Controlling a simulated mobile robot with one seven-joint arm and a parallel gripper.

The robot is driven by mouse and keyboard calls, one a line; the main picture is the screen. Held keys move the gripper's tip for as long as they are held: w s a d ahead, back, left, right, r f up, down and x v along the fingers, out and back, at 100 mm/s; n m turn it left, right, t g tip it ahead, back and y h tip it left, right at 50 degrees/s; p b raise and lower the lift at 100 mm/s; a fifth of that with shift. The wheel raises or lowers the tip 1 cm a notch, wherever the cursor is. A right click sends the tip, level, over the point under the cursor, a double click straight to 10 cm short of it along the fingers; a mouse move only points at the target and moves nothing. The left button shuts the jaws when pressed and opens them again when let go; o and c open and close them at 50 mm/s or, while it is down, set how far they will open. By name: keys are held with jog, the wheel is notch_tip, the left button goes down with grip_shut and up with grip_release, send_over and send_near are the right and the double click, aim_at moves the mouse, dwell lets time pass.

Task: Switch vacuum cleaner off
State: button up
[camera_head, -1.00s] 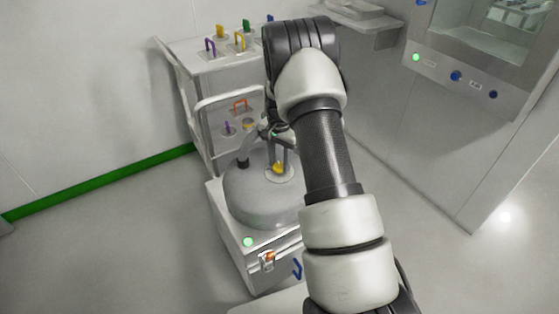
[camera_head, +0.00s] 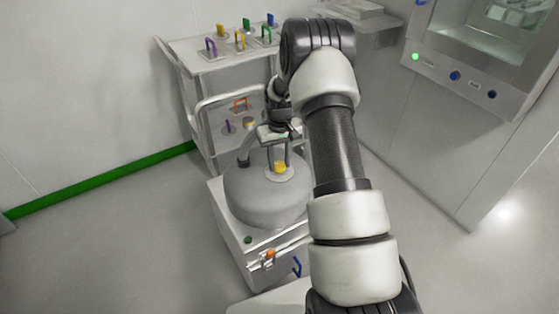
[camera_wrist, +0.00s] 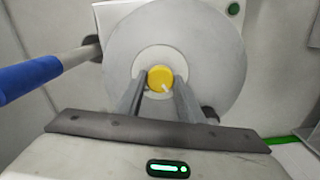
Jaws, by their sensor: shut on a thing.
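The vacuum cleaner (camera_head: 262,205) is a grey dome on a white box. A yellow knob (camera_head: 280,167) sits on a pale disc on top of the dome. My gripper (camera_head: 279,162) comes down from above and is shut on the knob. In the wrist view my gripper (camera_wrist: 158,88) has one finger at each side of the yellow knob (camera_wrist: 160,78), which carries a small white mark at its lower right. The round lamp (camera_head: 248,240) on the box front is dark green and unlit; this lamp also shows in the wrist view (camera_wrist: 234,9).
A shelf cart (camera_head: 205,62) with several coloured-handled tools stands behind the vacuum cleaner. A cabinet (camera_head: 455,120) with a lit green lamp and blue knobs stands at right. A blue handle (camera_wrist: 28,78) is at left in the wrist view. The floor at left is clear.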

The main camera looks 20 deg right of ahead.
aim_at(279, 165)
jog(key=shift+n, duration=1.1)
jog(key=o, duration=1.1)
jog(key=shift+c, duration=0.2)
jog(key=shift+r, duration=0.1)
notch_tip(279, 165, up, 17)
jog(key=p, duration=0.3)
jog(key=shift+r+p, duration=0.15)
jog(key=shift+p, duration=0.25)
